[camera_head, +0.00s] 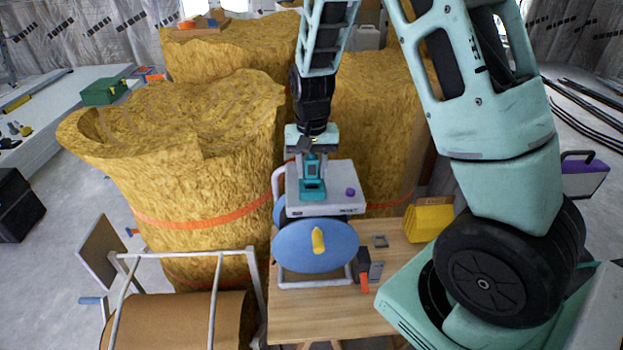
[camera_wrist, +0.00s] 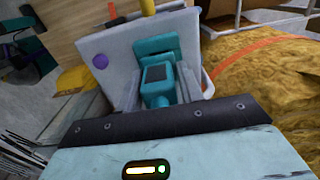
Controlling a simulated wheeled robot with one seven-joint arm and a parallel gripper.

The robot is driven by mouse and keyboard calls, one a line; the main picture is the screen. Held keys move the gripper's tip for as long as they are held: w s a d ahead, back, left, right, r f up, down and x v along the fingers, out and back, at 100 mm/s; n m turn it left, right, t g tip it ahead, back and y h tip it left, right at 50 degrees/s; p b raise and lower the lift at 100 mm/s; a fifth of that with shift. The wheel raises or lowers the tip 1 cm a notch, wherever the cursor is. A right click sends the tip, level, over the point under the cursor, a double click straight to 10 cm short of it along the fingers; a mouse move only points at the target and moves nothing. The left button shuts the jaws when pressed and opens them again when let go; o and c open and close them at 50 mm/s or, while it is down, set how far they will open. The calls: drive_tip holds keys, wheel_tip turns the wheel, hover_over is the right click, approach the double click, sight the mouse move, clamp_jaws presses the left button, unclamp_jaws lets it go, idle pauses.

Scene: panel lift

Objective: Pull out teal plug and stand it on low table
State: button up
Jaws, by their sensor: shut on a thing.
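The teal plug (camera_head: 312,170) is upright over the top panel of the grey box (camera_head: 335,207), which has a purple knob (camera_head: 350,191). My gripper (camera_head: 312,155) points down and is shut on the plug. In the wrist view the teal plug (camera_wrist: 158,88) is between my gripper's fingers (camera_wrist: 158,80), with a flat teal piece (camera_wrist: 155,47) behind it on the box. I cannot tell how deep the plug sits, since its lower end is hidden. The wooden low table (camera_head: 320,315) bears the box and reel frame, with bare wood at its front.
A blue reel disc (camera_head: 300,250) with a yellow handle (camera_head: 318,240) fronts the box. An orange-and-grey tool (camera_head: 367,270), a small grey plate (camera_head: 380,241) and a yellow box (camera_head: 429,220) are on the table's right. Large insulation rolls (camera_head: 190,150) stand behind and left.

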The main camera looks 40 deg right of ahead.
sight(312, 157)
drive_tip(key=shift+r+p, duration=1.75)
drive_tip(key=shift+r, duration=0.4)
